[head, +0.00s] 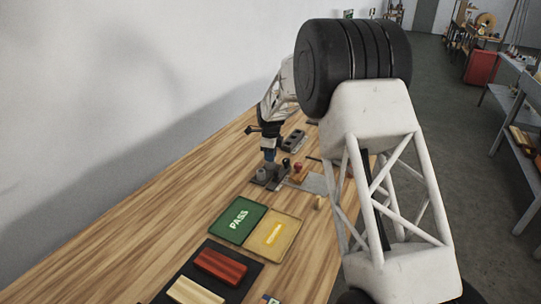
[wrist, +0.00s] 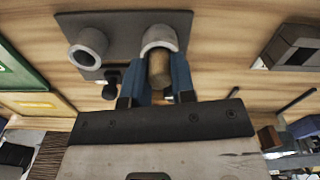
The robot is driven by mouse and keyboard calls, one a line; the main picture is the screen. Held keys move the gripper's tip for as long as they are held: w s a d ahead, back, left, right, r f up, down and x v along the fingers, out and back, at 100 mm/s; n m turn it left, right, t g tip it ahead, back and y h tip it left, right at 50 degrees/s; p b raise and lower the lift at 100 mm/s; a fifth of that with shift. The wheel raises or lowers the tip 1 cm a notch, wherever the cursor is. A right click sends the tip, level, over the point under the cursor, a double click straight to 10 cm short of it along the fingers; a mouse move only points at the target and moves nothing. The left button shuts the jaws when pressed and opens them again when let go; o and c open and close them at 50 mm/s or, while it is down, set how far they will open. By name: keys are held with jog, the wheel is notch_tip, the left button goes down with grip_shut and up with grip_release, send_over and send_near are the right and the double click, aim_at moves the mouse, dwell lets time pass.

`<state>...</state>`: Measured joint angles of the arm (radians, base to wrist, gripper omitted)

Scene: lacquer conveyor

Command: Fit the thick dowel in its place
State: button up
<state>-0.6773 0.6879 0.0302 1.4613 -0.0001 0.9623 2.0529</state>
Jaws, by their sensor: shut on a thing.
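The thick dowel (wrist: 159,70) is a short round piece of wood between the blue fingers of my gripper (wrist: 161,82) in the wrist view. My gripper is shut on it. A dark grey plate (wrist: 122,25) carries two grey ring sockets. The dowel lines up with the mouth of one socket (wrist: 160,36); how deep it sits there I cannot tell. The other socket (wrist: 88,47) stands to the left and looks empty. In the head view my gripper (head: 269,157) is over the plate (head: 269,185), and the dowel is too small to make out.
A green PASS mat (head: 238,218) and a yellow tray (head: 274,233) lie nearer the camera. A black mat (head: 243,281) holds red and cream blocks. A grey block with holes (head: 293,141) stands behind the plate, and a red knob (head: 298,167) to its right. The table's left side is clear.

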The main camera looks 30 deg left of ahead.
jog(key=shift+f, duration=0.1)
jog(key=o, duration=0.9)
notch_tip(320, 180, up, 12)
jog(key=shift+r, duration=0.15)
dwell(0.3)
dwell(0.6)
